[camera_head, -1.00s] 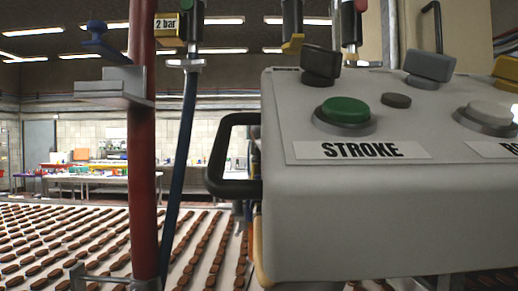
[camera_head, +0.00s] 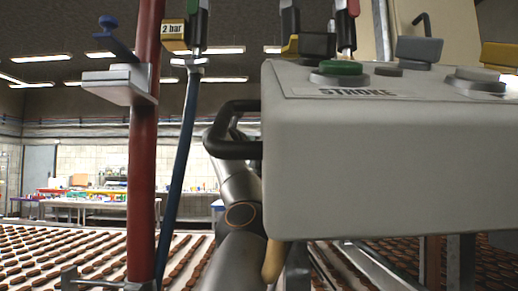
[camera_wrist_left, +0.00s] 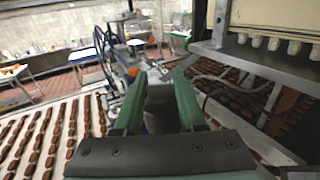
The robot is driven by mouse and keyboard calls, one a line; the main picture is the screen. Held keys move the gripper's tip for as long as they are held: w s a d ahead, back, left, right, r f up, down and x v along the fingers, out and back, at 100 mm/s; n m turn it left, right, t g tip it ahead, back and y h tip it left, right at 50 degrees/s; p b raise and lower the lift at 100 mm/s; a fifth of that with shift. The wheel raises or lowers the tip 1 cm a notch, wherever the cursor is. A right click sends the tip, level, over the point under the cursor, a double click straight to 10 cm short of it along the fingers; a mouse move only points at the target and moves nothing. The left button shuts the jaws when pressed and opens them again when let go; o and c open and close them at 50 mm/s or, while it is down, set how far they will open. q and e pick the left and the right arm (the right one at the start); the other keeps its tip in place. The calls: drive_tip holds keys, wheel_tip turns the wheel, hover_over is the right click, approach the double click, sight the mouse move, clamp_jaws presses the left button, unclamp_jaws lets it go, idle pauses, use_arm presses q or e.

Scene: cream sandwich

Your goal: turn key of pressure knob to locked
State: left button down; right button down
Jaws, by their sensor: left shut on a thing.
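In the wrist view my left gripper (camera_wrist_left: 160,76) has two green fingers closed on a dark grey piece (camera_wrist_left: 160,106) between them. I cannot tell whether this piece is the key of the pressure knob. In the head view my left arm rises from the bottom and passes behind the control box (camera_head: 380,160) and its black handle (camera_head: 232,148); the gripper itself is hidden there. A yellow "2 bar" tag (camera_head: 174,36) hangs beside a blue hose. My right gripper is in neither view.
A red pipe (camera_head: 142,150) carries a grey bracket (camera_head: 120,85) with a blue lever (camera_head: 115,35). A blue hose (camera_head: 180,150) hangs beside it. The box has a green STROKE button (camera_head: 341,67). Conveyors with rows of brown biscuits (camera_head: 60,258) run below and behind.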

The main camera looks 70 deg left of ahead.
use_arm(q)
drive_tip(key=shift+r, duration=0.1)
drive_tip(key=shift+c, duration=2.4)
unclamp_jaws()
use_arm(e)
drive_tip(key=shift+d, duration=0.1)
use_arm(q)
drive_tip(key=shift+s+d, duration=0.1)
drive_tip(key=shift+s, duration=0.05)
drive_tip(key=b+v, duration=0.6)
drive_tip(key=v, duration=0.6)
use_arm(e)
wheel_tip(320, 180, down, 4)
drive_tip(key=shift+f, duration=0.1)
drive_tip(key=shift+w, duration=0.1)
